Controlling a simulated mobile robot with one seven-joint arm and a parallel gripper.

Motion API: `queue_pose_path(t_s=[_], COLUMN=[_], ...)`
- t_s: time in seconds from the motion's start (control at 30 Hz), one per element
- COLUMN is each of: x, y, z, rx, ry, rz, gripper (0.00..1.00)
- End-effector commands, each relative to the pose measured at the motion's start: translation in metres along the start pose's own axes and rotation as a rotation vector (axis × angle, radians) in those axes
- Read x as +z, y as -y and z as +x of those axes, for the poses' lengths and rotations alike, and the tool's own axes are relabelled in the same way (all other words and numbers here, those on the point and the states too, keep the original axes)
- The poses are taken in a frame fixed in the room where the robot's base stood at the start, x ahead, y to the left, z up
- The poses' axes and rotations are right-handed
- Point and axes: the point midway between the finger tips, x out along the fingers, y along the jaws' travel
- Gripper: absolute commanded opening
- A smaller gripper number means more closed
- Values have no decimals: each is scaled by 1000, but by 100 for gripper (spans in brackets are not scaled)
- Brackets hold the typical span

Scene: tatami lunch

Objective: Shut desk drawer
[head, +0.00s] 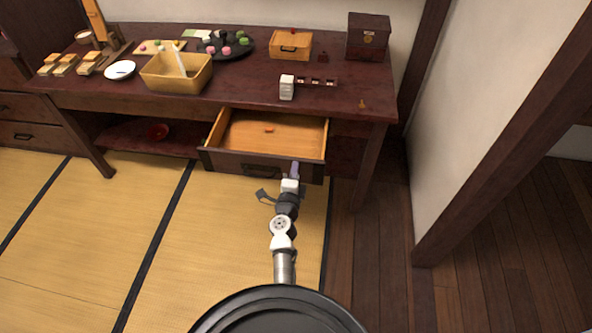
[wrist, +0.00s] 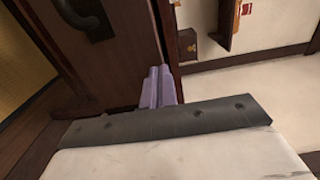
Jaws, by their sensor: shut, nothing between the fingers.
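The desk drawer (head: 262,160) is pulled out of the dark wooden desk (head: 240,93), below its right half. Its dark front faces me and its light inside is open to view, with a small orange item (head: 268,129) in it. My gripper (head: 294,170) is shut and empty, at the right part of the drawer front. In the wrist view its purple fingers (wrist: 158,88) are together, close to the dark drawer front (wrist: 115,60). I cannot tell whether they touch it. The drawer's dark handle (wrist: 88,18) shows at the upper left there.
On the desk top stand a tan bin (head: 177,82), a white plate (head: 120,70), a small white block (head: 286,87), a yellow box (head: 291,44) and a dark box (head: 368,37). The tatami floor (head: 90,230) at left is clear.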

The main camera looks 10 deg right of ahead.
Motion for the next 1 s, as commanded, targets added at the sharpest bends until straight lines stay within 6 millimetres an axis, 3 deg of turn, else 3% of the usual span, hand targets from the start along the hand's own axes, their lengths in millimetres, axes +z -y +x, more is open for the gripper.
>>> queue_pose_path(t_s=[0.57, 0.77, 1.0], x=[0, 1, 2], y=[1, 2, 1], z=[4, 28, 83], rx=[-1, -3, -4], ry=[0, 1, 2], rz=[0, -2, -1], gripper=[0, 0, 0])
